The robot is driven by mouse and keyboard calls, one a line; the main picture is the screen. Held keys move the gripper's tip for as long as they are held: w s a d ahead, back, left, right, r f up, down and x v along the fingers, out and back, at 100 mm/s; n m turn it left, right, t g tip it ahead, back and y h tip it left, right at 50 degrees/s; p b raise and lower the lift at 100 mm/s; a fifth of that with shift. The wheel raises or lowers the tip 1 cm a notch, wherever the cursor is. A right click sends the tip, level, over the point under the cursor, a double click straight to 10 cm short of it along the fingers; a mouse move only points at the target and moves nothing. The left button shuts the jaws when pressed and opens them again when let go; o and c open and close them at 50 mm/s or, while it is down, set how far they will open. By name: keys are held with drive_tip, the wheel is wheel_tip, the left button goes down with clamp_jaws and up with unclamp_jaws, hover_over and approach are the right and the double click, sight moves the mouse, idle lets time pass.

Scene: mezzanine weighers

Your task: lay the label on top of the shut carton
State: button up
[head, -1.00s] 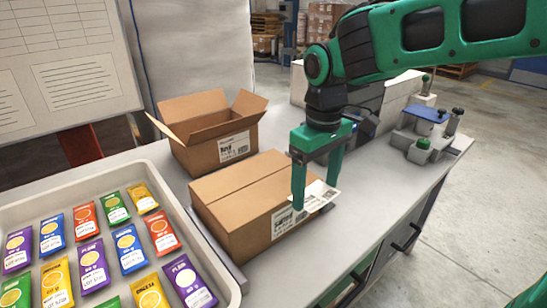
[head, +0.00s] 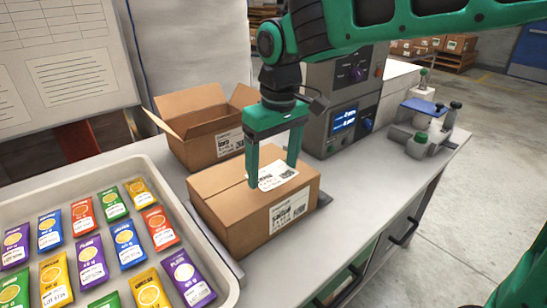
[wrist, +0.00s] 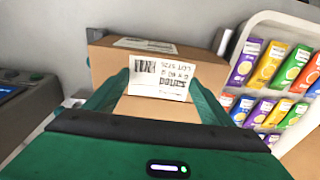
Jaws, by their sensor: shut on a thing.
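The shut carton (head: 236,212) is a brown box on the bench with a printed label on its front side. The loose white label (head: 276,175) is over the carton's top, toward its right part. My gripper (head: 268,177) points down above the carton and is shut on the label. In the wrist view the label (wrist: 160,77) shows between the green fingers, with the carton top (wrist: 205,72) behind it. I cannot tell whether the label touches the carton top.
An open carton (head: 195,143) stands behind the shut one. A tray (head: 182,212) of colourful packets is at the left. A weigher with a lit display (head: 344,119) stands behind at the right. A small device (head: 425,130) is near the bench's right end, with bare bench in front.

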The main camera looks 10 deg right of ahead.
sight(276, 175)
drive_tip(key=shift+f, duration=2.1)
drive_tip(key=shift+o, duration=0.2)
drive_tip(key=shift+s+f, duration=0.1)
drive_tip(key=shift+f, duration=0.05)
drive_tip(key=o, duration=1.2)
drive_tip(key=shift+o, duration=0.2)
drive_tip(key=shift+d, duration=0.25)
